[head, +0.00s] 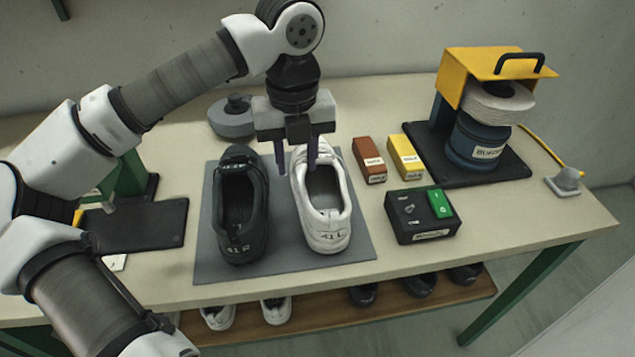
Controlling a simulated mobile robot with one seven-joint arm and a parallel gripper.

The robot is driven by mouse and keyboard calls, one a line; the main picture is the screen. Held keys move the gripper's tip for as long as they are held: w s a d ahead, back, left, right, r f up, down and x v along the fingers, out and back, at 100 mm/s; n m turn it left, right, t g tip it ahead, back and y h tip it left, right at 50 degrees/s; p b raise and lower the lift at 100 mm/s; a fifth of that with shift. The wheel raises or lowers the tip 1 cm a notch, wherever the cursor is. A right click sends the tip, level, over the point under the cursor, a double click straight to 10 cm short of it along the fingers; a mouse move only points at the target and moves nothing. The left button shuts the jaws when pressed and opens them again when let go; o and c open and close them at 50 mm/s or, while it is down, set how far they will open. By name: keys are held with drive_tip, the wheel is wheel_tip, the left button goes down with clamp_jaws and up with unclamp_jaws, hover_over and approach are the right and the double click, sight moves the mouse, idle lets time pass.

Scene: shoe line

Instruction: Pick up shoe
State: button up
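A white shoe (328,232) marked "41 L" stands upright on a grey mat (290,262) on the table, heel toward me. A black shoe (239,246) marked "41 R" stands to its left on the same mat. My gripper (296,158) points down at the far part of the white shoe. Its two fingers are apart, one at the shoe's left edge and the other over its opening. I cannot tell whether the fingers touch the shoe. Nothing is visibly held. The white shoe's toe is hidden behind my gripper.
Brown (370,160) and yellow boxes (406,157) and a black control box (422,216) with a green switch stand right of the mat. A yellow-topped machine (486,110) stands at the back right. Several shoes sit on the wooden shelf (325,310) below.

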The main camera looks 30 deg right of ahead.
sight(299, 186)
wheel_tip(299, 186, down, 5)
drive_tip(key=shift+d+r, duration=0.1)
drive_tip(key=shift+s+d+f+p, duration=0.15)
drive_tip(key=shift+f+p, duration=0.45)
drive_tip(key=shift+f, duration=0.75)
drive_tip(key=shift+s+a+f+p, duration=0.15)
drive_tip(key=shift+f+p, duration=0.4)
drive_tip(key=shift+f, duration=0.8)
drive_tip(key=shift+d, duration=0.1)
clamp_jaws()
